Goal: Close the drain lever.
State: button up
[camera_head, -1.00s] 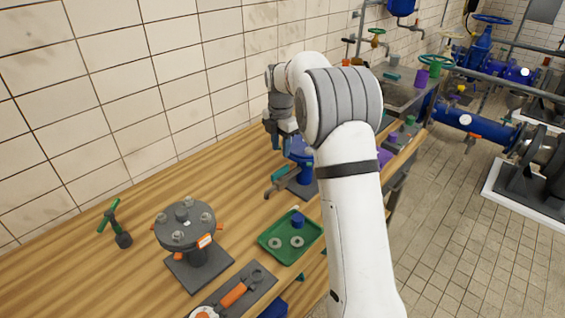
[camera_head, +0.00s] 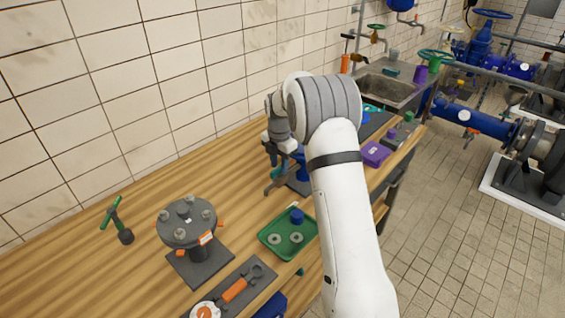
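My gripper (camera_head: 280,162) hangs at the end of my white arm over the wooden bench, close to a blue vise-like tool (camera_head: 300,165). My arm partly hides this tool, and I cannot tell whether the gripper touches it. The fingertips are small and partly hidden, so their opening does not show. No lever is clearly marked as the drain lever. A small orange handle (camera_head: 471,132) shows under the blue pipe (camera_head: 470,119) at right, far from my gripper. Its exact position is too small to tell.
On the wooden bench (camera_head: 150,205) stand a grey bolted flange (camera_head: 187,222), a green tray (camera_head: 287,247) with rings, a green-handled tool (camera_head: 116,218) and a purple box (camera_head: 374,154). A sink (camera_head: 384,89) lies beyond. The tiled floor (camera_head: 430,220) at right is open.

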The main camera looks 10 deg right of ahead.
jog(key=shift+c, duration=0.4)
grip_shut()
